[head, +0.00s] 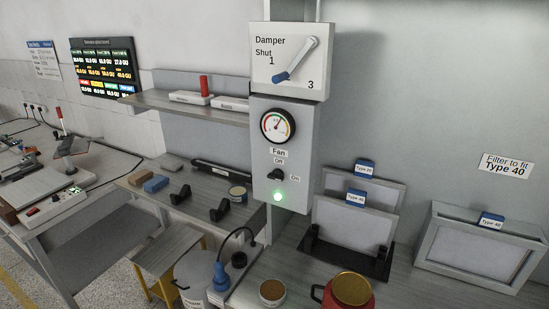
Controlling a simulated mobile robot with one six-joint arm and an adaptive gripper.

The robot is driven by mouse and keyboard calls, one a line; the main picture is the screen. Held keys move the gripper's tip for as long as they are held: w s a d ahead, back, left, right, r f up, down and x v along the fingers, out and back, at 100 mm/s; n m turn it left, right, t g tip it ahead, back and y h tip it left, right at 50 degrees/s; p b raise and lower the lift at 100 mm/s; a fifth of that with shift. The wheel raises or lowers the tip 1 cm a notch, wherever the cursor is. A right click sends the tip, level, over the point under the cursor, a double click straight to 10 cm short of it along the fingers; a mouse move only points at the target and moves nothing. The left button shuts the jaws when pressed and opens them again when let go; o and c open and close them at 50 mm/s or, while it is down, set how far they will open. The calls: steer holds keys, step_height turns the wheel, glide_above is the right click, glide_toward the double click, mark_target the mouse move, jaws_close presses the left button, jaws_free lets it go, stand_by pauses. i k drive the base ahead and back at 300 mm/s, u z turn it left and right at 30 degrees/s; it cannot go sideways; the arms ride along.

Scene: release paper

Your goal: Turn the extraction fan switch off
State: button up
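The fan switch is a small black knob (277,175) on a grey control box (298,150) in the middle of the head view. Its label "Fan" sits above it, with "Off" above the knob and "On" to its right. The knob's pointer appears turned toward "On". A green lamp (278,197) below it is lit. A round dial gauge (278,125) with a coloured scale is above the label, its needle pointing up and right. My gripper is not in view.
Above the box is a damper panel (300,75) with a blue-tipped lever (296,60). Below stand a blue bottle-like object (220,277), a red pot (348,292) and a tin (272,292). Framed filters (360,220) stand right. The space directly before the knob looks clear.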

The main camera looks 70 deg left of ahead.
mark_target(277, 174)
steer(key=u, duration=2.6)
steer(key=k, duration=0.6)
steer(key=u, duration=0.05)
steer(key=i, duration=0.5)
steer(key=z, duration=0.05)
